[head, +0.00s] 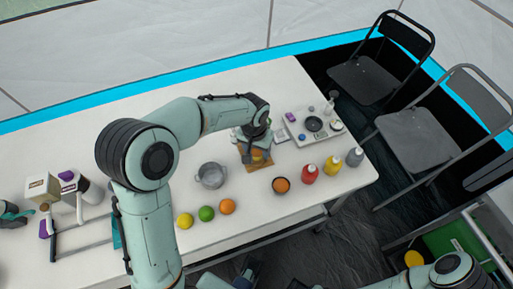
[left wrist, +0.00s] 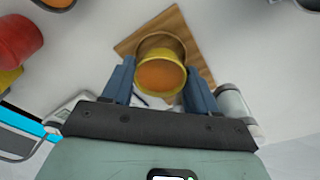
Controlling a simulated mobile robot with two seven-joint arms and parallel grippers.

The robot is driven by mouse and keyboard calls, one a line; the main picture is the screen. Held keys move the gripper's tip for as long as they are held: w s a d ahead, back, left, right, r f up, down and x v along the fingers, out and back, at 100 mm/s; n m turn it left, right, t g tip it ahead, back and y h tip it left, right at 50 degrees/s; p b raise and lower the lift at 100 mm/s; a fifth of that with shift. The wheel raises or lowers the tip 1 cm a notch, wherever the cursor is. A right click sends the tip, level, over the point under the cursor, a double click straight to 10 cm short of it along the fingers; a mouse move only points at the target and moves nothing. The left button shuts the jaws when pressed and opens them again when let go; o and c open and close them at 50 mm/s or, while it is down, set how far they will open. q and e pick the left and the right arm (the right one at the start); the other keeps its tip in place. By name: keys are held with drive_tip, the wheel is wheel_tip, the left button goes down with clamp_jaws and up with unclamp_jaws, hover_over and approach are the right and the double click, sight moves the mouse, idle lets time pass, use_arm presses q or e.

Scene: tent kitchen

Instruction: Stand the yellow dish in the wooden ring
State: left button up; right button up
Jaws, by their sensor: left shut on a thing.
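The yellow dish (left wrist: 160,78) is upright between the two fingers of my left gripper (left wrist: 160,92) in the left wrist view, with orange inside it. My left gripper is shut on it. The wooden piece (left wrist: 195,52), a square board with a darker round part at its middle, lies under and beyond the dish. I cannot tell whether the dish touches it. In the head view my left gripper (head: 256,148) covers most of the dish, and the wooden piece (head: 258,166) shows below it on the white table.
A metal pot (head: 211,175) stands left of the wooden piece. A tray (head: 297,130) lies behind. Fruits line the front edge. Chairs stand beyond the table.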

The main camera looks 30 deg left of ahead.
use_arm(q)
drive_tip(key=shift+f+b, duration=0.6)
drive_tip(key=shift+f, duration=0.25)
drive_tip(key=shift+r, duration=0.2)
drive_tip(key=shift+r+p, duration=0.5)
drive_tip(key=shift+p, duration=0.1)
drive_tip(key=shift+r, duration=0.15)
idle(0.6)
drive_tip(key=shift+f+b, duration=0.45)
drive_tip(key=shift+f, duration=0.4)
idle(0.3)
drive_tip(key=o, duration=0.5)
